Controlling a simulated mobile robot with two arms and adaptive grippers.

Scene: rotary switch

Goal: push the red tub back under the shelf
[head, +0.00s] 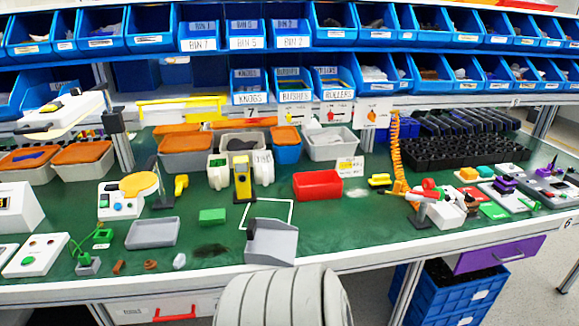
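The red tub (318,186) stands upright on the green bench top, right of the middle and in front of the shelf. Its inside looks empty. The shelf (200,102) runs across the back above the bench and carries rows of blue bins. Behind the red tub, a grey tub (332,144) stands close to the shelf's front edge. Neither of my grippers shows in the head view.
A white tag stand (349,167) is behind the red tub's right end. A yellow block (380,180) and a coiled orange hose (395,150) are to its right. A grey scoop tray (272,242) sits front left of it. Bare green bench lies in front of the red tub.

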